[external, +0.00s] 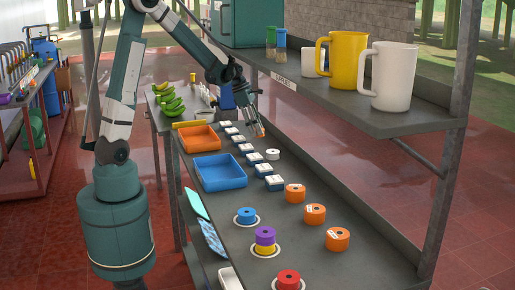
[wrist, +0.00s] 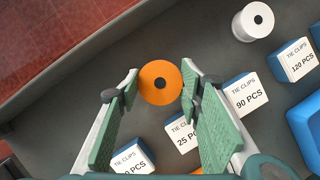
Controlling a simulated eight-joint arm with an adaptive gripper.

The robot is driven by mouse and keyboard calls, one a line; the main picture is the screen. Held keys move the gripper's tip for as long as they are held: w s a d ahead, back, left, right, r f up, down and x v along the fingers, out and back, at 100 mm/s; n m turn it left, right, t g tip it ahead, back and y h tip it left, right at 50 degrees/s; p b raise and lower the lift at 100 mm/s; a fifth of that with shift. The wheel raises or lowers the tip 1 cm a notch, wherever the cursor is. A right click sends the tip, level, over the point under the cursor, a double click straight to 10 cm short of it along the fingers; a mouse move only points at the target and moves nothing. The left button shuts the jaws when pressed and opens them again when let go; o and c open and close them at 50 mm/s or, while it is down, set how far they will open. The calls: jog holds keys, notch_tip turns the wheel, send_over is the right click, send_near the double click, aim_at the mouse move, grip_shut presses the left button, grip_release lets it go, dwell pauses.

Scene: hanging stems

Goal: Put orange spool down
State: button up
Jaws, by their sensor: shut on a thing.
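My gripper (external: 258,126) is at the far part of the grey bench, pointing down, to the right of the row of tie clip boxes. In the wrist view its two green fingers are shut on an orange spool (wrist: 160,83), seen end-on with its dark centre hole. In the external view only a small orange bit of this spool (external: 261,132) shows between the fingertips. I cannot tell whether its underside touches the bench. More orange spools (external: 295,193) stand apart in the nearer part of the bench.
Tie clip boxes (wrist: 247,93) and a white spool (wrist: 253,22) stand close to my gripper. Orange (external: 200,138) and blue (external: 220,171) trays lie left of the boxes. A shelf with mugs (external: 347,60) overhangs the right side. Bare bench lies left of the held spool in the wrist view.

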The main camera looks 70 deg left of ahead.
jog(key=d+p, duration=0.2)
jog(key=d, duration=2.9)
jog(key=shift+d, duration=0.55)
jog(key=shift+f+b, duration=0.95)
jog(key=shift+f, duration=0.8)
jog(key=shift+f, duration=0.15)
jog(key=o, duration=1)
jog(key=shift+c, duration=0.2)
jog(key=shift+r, duration=0.2)
